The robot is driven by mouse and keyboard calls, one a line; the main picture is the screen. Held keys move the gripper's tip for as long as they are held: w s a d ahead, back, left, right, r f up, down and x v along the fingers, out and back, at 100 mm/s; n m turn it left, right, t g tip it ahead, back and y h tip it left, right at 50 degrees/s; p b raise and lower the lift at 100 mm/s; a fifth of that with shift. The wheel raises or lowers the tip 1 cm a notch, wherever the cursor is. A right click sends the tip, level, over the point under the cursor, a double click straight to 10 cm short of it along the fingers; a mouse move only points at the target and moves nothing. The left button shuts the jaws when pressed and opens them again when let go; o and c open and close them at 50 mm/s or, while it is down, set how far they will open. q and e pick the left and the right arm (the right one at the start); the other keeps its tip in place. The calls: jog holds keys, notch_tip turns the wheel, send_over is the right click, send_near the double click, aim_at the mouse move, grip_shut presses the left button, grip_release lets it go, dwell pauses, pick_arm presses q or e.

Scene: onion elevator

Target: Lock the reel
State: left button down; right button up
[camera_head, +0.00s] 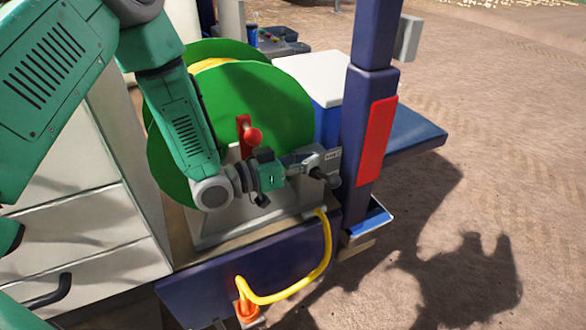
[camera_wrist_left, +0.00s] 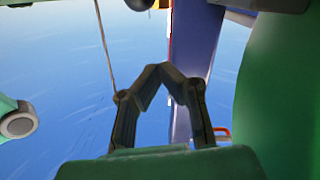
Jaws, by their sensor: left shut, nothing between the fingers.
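The reel (camera_head: 262,98) has big green discs with yellow hose between them and stands on a grey stand (camera_head: 215,230). My left gripper (camera_head: 322,172) is in front of the stand, to the right of and below the red knob, pointing right toward the blue post. It is shut and empty. In the left wrist view its fingers (camera_wrist_left: 160,68) meet at the tips. A green surface (camera_wrist_left: 285,100) fills the right of that view. My right gripper is not in view.
A blue post (camera_head: 367,110) with a red panel (camera_head: 376,140) rises right of the reel. A white-lidded box (camera_head: 315,75) stands behind. A yellow hose (camera_head: 325,255) loops down to an orange nozzle (camera_head: 247,308). White drawers (camera_head: 75,235) are at left; open ground lies right.

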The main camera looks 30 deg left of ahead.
aim_at(332, 179)
pick_arm(q)
jog(key=d+f+b, duration=0.1)
jog(key=w+d+f+b, duration=0.2)
jog(key=d+f, duration=0.1)
jog(key=shift+a, duration=0.5)
jog(key=shift+s+d+f+m+b, duration=0.3)
jog(key=shift+d+f+m+b, duration=0.25)
jog(key=shift+f+m+b, duration=0.25)
notch_tip(332, 179, down, 7)
jog(key=d+m+b, duration=0.1)
jog(key=m+b, duration=0.5)
jog(key=b, duration=0.3)
jog(key=shift+s+f+m+y, duration=0.2)
jog(key=shift+s+m+y, duration=0.2)
jog(key=shift+s, duration=0.05)
